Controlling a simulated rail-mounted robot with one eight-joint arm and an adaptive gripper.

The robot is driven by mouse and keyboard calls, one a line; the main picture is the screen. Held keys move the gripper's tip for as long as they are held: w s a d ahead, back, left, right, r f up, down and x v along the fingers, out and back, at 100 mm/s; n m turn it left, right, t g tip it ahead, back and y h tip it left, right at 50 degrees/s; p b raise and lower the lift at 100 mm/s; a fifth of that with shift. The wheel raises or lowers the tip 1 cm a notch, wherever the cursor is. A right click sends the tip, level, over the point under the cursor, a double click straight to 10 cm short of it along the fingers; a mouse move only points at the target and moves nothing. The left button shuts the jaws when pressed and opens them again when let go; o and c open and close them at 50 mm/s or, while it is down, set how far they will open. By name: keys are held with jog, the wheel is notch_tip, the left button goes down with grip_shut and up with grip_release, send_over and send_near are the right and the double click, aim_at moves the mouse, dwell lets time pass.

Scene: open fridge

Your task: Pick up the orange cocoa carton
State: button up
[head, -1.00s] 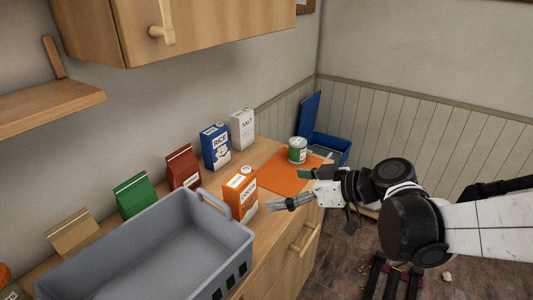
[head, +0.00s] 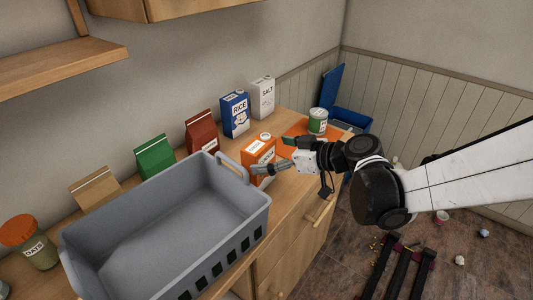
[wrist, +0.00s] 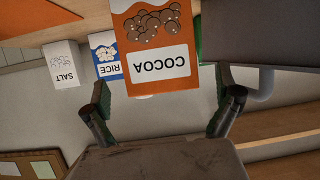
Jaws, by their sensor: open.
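The orange cocoa carton (head: 255,151) stands upright on the wooden counter, just behind the grey basket's right end in the head view. In the wrist view the carton (wrist: 158,62) appears upside down, its COCOA label facing me. My gripper (head: 273,155) is open at the carton's right side in the head view and overlaps part of it. In the wrist view my gripper's fingers (wrist: 163,88) are spread wide, one toward each side of the carton's label end. I cannot tell whether either finger touches it.
The grey basket (head: 262,205) stands close to the carton. A blue rice box (head: 235,115), white salt box (head: 262,97), dark red bag (head: 201,132) and green bag (head: 155,157) line the wall. A can (head: 317,121) stands on an orange mat (head: 294,129).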

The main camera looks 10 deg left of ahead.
jog(key=x, duration=0.4)
jog(key=shift+w+a+f+b, duration=0.1)
jog(key=shift+a+f+b, duration=0.2)
jog(key=shift+f+b, duration=0.05)
jog(key=c, duration=1.3)
